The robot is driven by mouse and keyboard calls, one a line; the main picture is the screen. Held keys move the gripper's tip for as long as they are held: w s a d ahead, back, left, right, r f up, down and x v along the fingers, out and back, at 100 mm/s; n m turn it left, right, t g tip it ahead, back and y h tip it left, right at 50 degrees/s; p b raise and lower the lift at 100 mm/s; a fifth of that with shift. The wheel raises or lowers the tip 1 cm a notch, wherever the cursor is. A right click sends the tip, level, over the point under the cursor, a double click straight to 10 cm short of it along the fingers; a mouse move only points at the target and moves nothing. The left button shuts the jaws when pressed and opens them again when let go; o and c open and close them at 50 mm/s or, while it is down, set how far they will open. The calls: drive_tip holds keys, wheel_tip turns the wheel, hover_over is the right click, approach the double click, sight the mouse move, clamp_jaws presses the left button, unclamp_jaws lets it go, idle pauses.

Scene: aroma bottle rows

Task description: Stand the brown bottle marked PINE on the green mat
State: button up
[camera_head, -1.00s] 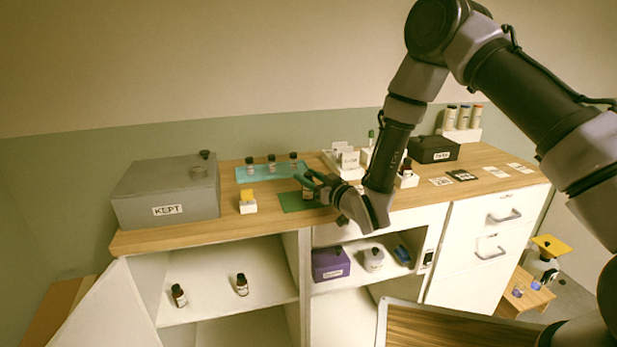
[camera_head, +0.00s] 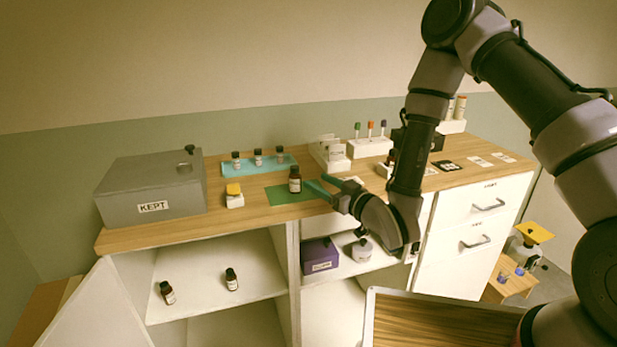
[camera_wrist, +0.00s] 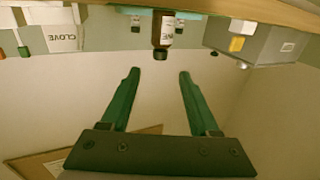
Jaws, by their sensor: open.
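A brown bottle (camera_head: 295,180) with a dark cap and white label stands upright on the green mat (camera_head: 277,196), near its right part. Its label is too small to read. In the wrist view, which is upside down, the same bottle (camera_wrist: 163,36) shows ahead, beyond the fingertips. My gripper (camera_head: 318,189) is open and empty, just right of the bottle and apart from it. Its two green fingers also show spread in the wrist view (camera_wrist: 158,72).
Several small bottles (camera_head: 258,158) stand on a teal tray behind the mat. A grey box marked KEPT (camera_head: 150,190) and a yellow-topped block (camera_head: 234,196) are left. White racks (camera_head: 330,155) stand behind right. Two brown bottles (camera_head: 231,280) are on the open shelf below.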

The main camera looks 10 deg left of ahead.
drive_tip(key=w+d+r+m+t+h, duration=0.25)
drive_tip(key=w+d+r+h, duration=0.25)
drive_tip(key=w+d+r, duration=0.4)
drive_tip(key=w+d+r+m+g+h, duration=0.2)
drive_tip(key=d+r+m+h, duration=0.3)
drive_tip(key=d+r, duration=0.65)
drive_tip(key=s+d+r+m+g+h, duration=0.1)
drive_tip(key=s+d+r+m, duration=0.15)
drive_tip(key=s+d, duration=0.35)
drive_tip(key=s+d+r+m+g+h, duration=0.1)
drive_tip(key=s+d+r+h, duration=0.15)
drive_tip(key=d, duration=0.45)
drive_tip(key=s+d+r+m+g, duration=0.1)
drive_tip(key=s+d+r+m, duration=0.1)
drive_tip(key=s, duration=0.6)
drive_tip(key=s+d+r+m+g, duration=0.1)
drive_tip(key=s+d+r+m, duration=0.1)
drive_tip(key=s, duration=0.6)
drive_tip(key=shift+s+d+r+y, duration=0.2)
drive_tip(key=shift+d+r+y, duration=0.15)
drive_tip(key=shift+y, duration=0.1)
